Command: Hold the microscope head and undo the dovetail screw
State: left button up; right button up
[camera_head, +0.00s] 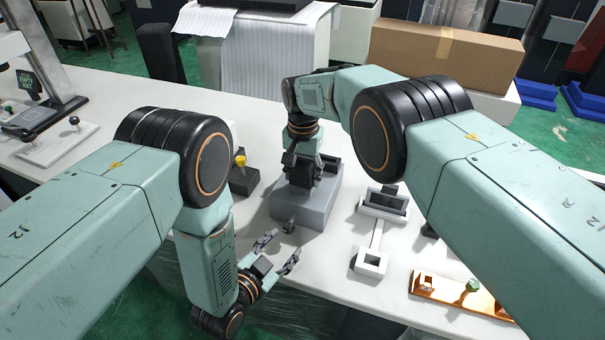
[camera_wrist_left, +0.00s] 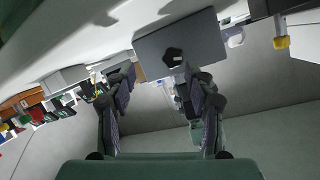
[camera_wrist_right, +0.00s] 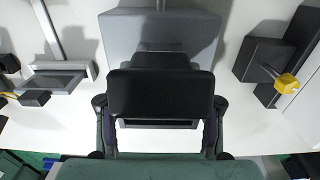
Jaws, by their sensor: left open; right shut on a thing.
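A grey block (camera_head: 312,205) stands on the white table, with a black part that looks like the microscope head (camera_wrist_right: 160,92) above it. My right gripper (camera_head: 302,172) is over the block from behind, shut on this black head; its fingers flank it in the right wrist view. A dark knob, apparently the dovetail screw (camera_head: 289,226), sticks out of the block's front face. It shows as a dark six-sided knob in the left wrist view (camera_wrist_left: 172,57). My left gripper (camera_head: 284,248) is open and empty, in front of the knob and apart from it.
A black block with a yellow knob (camera_head: 240,161) stands left of the grey block. A white stand (camera_head: 371,262) and an orange tray (camera_head: 455,296) lie to the right. A cardboard box (camera_head: 450,55) is behind. The table's front edge is close to my left gripper.

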aim_at(286, 230)
pick_arm(q)
jog(key=n, duration=0.3)
jog(key=shift+a+f+y, duration=0.2)
jog(key=shift+a+y, duration=0.1)
jog(key=shift+a, duration=0.1)
jog(key=n, duration=0.4)
jog(key=shift+w+a+f, duration=0.1)
jog(key=shift+a, duration=0.05)
jog(key=shift+w+d, duration=0.3)
jog(key=shift+w, duration=0.45)
jog(key=shift+w+d, duration=0.35)
jog(key=shift+w, duration=0.45)
jog(key=shift+w+d, duration=0.3)
jog(key=shift+w, duration=0.45)
jog(key=shift+c, duration=0.3)
jog(key=c, duration=1)
